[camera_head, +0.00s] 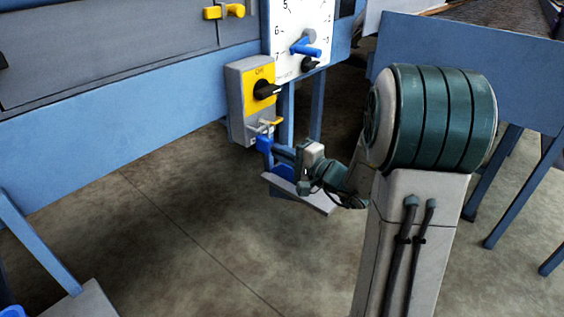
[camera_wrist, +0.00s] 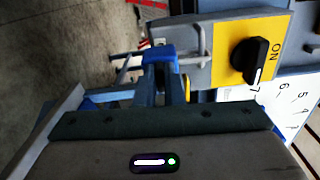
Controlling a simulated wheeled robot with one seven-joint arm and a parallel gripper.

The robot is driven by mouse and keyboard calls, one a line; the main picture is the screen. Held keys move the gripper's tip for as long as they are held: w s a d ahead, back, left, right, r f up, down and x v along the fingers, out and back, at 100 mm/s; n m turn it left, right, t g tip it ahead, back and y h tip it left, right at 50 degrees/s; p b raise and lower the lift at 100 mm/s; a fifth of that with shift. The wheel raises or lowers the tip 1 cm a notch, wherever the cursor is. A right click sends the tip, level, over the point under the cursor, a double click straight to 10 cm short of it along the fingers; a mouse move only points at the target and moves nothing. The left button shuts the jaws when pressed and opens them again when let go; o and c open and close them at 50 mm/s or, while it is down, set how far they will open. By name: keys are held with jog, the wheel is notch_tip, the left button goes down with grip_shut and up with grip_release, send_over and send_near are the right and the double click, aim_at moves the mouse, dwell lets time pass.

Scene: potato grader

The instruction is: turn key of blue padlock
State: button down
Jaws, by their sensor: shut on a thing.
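The blue padlock (camera_head: 264,143) hangs at the hasp on the lower part of the grey switch box (camera_head: 236,100). In the wrist view the padlock (camera_wrist: 159,52) is just past my fingertips, beside the grey metal bars of the hasp (camera_wrist: 203,43). My gripper (camera_head: 276,149) reaches it from the lower right in the head view. In the wrist view my gripper (camera_wrist: 162,72) has its two fingers close together, right against the padlock's near side. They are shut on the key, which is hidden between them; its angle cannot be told.
The black rotary switch (camera_head: 265,90) sits on a yellow plate just above the padlock. A white dial panel (camera_head: 290,40) with a blue-handled pointer (camera_head: 306,48) is close to the right. A yellow latch (camera_head: 224,11) is at the top. The floor (camera_head: 170,240) in front is clear.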

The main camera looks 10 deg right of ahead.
jog(key=shift+n+b, duration=0.3)
jog(key=shift+n, duration=0.2)
jog(key=c, duration=1.5)
grip_release()
jog(key=shift+c, duration=0.2)
jog(key=p+v, duration=0.3)
jog(key=v, duration=1)
jog(key=shift+s+d, duration=0.3)
